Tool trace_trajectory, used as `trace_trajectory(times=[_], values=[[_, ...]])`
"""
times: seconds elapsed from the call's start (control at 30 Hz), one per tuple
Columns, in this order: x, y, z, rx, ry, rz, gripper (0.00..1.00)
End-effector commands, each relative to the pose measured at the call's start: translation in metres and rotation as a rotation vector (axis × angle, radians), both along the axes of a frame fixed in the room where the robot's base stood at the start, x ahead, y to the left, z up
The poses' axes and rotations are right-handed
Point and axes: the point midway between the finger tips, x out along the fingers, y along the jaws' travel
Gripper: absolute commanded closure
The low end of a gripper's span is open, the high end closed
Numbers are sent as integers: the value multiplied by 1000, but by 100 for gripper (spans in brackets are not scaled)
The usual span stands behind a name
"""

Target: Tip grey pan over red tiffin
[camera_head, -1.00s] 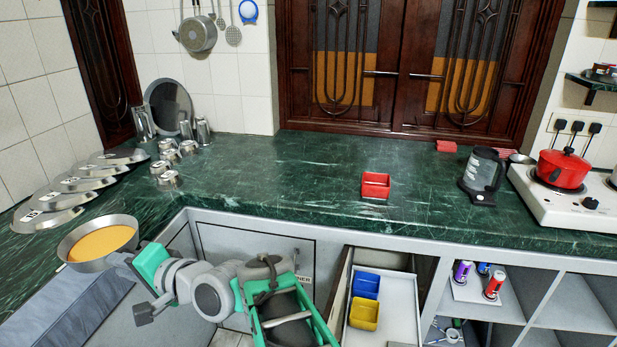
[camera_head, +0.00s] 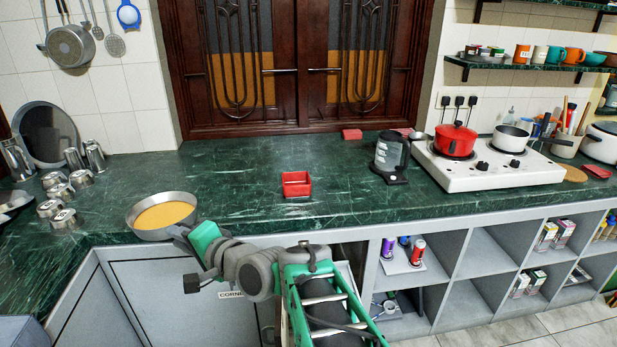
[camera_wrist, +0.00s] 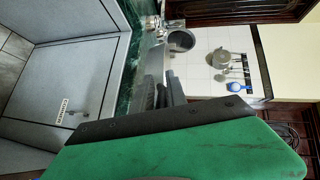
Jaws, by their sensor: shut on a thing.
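The grey pan (camera_head: 161,197) holds orange contents and stays about level at the counter's front left. My gripper (camera_head: 183,236) is shut on its right side, where the exact grip is partly hidden by the gripper. The red tiffin (camera_head: 296,184) is a small open square box on the green counter, to the right of the pan and apart from it.
Several steel cups (camera_head: 56,188) stand at the left. A dark jug (camera_head: 390,158) and a white stove (camera_head: 490,165) with a red pot (camera_head: 455,140) are at the right.

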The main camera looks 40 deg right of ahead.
Motion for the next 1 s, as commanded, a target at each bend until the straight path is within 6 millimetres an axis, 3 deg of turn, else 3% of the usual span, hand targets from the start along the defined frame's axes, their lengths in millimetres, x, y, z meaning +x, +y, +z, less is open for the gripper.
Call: trace_trajectory(times=[0.07,0.27,0.4,0.6,0.8,1.0], values=[[15,-17,6,1,-5,-39,100],[58,-74,-1,0,-15,-177,100],[91,-122,-18,-2,-25,-293,100],[125,-179,-54,-8,-42,-439,100],[139,-210,-85,-12,-56,-522,100],[141,-217,-95,-13,-62,-544,100]])
